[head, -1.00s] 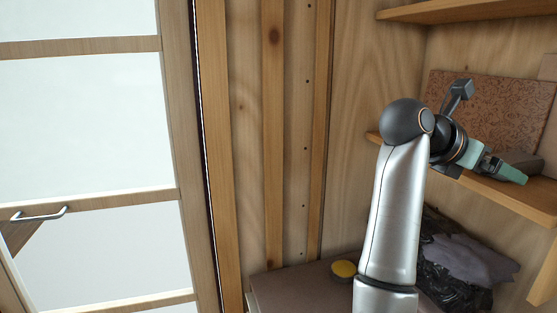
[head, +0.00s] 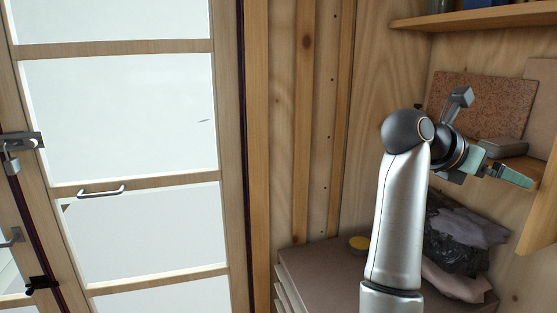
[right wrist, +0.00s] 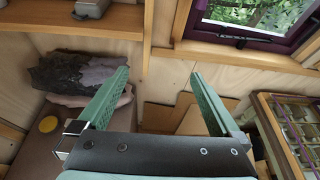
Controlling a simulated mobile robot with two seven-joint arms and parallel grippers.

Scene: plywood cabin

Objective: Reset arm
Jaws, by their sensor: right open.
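My right arm stands at the right of the head view, and its green-fingered right gripper (head: 505,174) points right, in front of the lower shelf. In the right wrist view the two green fingers of my right gripper (right wrist: 158,82) are spread wide with nothing between them. Beyond them are a plywood wall and a bundle of dark and grey cloth or bags (right wrist: 78,72), which also shows in the head view (head: 460,245). My left gripper is not in view.
A brown cabinet top (head: 325,275) bears a yellow round item (head: 359,243). Shelves (head: 475,18) line the right wall. A framed door (head: 120,120) with a handle (head: 101,192) stands at left. The wrist view shows a window (right wrist: 250,25) and a glass-topped case (right wrist: 295,125).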

